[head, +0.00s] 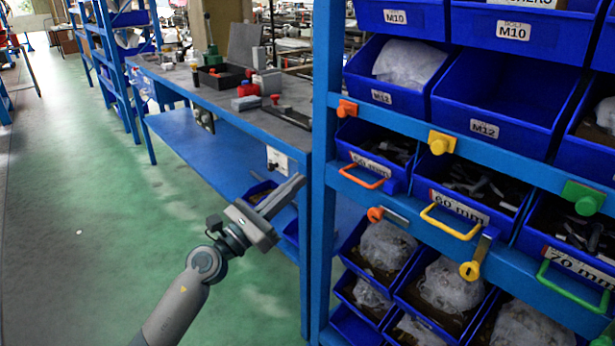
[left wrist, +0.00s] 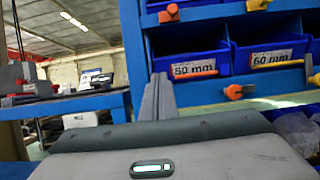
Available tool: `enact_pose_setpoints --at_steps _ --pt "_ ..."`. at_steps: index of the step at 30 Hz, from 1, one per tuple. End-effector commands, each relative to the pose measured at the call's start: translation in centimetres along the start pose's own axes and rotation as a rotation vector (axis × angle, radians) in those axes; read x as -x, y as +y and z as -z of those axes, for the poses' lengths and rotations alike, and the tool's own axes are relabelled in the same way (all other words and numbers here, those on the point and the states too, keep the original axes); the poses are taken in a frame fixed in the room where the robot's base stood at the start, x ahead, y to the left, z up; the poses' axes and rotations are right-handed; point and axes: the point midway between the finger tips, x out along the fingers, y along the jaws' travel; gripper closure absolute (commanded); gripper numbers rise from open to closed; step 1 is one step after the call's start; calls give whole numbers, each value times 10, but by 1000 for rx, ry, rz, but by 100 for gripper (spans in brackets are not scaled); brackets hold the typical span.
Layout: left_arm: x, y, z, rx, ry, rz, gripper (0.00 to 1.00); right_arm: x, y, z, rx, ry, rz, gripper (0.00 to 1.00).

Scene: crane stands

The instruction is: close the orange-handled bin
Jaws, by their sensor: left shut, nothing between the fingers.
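The orange-handled bin (head: 372,162) is a blue bin with a "50 mm" label, in the middle row of the blue rack, at the left end. Its orange handle (head: 362,176) shows at its front in the head view. I cannot tell how far the bin stands out. An orange knob (head: 347,108) is above it, and an orange-ended latch (head: 375,214) below it lies across the rack front. My left gripper (head: 298,184) is shut and empty, left of the rack upright, apart from the bin.
The rack's blue upright (head: 323,150) stands between my gripper and the bins. The neighbouring 60 mm bin (head: 470,190) has a yellow handle. A blue workbench (head: 225,95) with tools stands behind at left. The green floor (head: 100,220) at left is free.

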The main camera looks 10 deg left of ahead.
Motion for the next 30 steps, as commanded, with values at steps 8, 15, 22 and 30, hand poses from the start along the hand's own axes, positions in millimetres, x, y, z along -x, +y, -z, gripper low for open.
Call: enact_pose_setpoints --at_steps 8,15,22,30 --pt "19 0 0 -1 0 0 100 -2 -7 6 -2 41 17 69" --pt "20 0 0 -1 0 0 100 -1 -7 7 -2 44 18 69" --pt "25 -1 2 58 -11 -19 100 -1 -5 5 1 38 14 69" --pt "71 -1 23 555 -107 -207 100 -1 -5 5 0 39 14 69"
